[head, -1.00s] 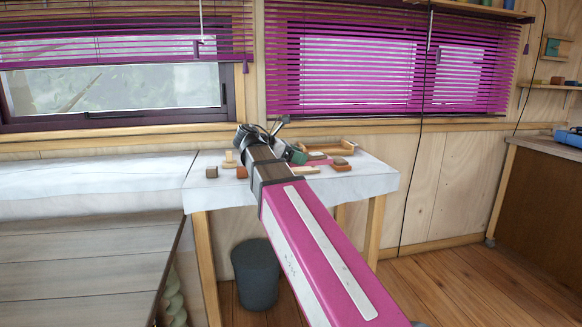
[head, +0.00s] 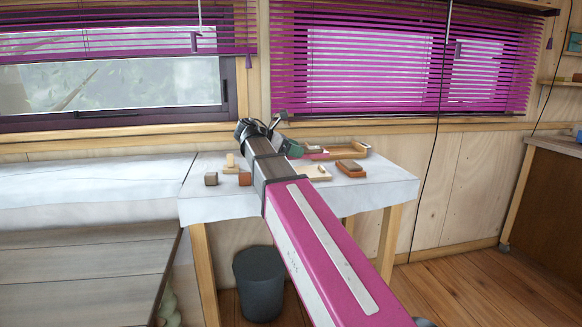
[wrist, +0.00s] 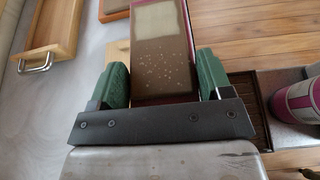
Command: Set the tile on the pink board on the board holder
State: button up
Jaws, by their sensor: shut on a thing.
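My gripper (wrist: 163,68) has two green fingers shut on a flat brown piece with pale speckles and a paler patch (wrist: 158,20), seemingly the tile. Pink edges (wrist: 190,42) show along this piece, seemingly the pink board under or against it; I cannot tell whether both are held. In the head view, my gripper (head: 291,148) is over the far part of the white-covered table, mostly behind my arm. A bit of the pink board (head: 316,156) shows just right of it. A pale wooden piece (head: 316,172) lies half hidden by my arm; I cannot tell if it is the board holder.
A wooden tray (head: 361,149) with a metal handle (wrist: 36,66) stands at the table's back right. A reddish block with a dark top (head: 351,168) lies in front of it. Small blocks (head: 211,179) and a pale wooden piece (head: 230,163) stand left. The cloth's front right (head: 370,192) is clear.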

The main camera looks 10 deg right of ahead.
jog(key=w+f, duration=0.1)
jog(key=w, duration=0.1)
jog(key=w+f, duration=0.1)
jog(key=w, duration=0.1)
jog(key=w+f, duration=0.2)
jog(key=shift+w+a, duration=0.25)
jog(key=shift+w, duration=0.1)
jog(key=shift+f, duration=2)
jog(key=shift+f, duration=0.15)
jog(key=o, duration=1.1)
jog(key=shift+c, duration=0.2)
jog(key=shift+a+r, duration=0.25)
jog(key=v, duration=1)
jog(key=shift+a, duration=0.1)
jog(key=shift+a+r, duration=0.25)
jog(key=shift+a, duration=0.35)
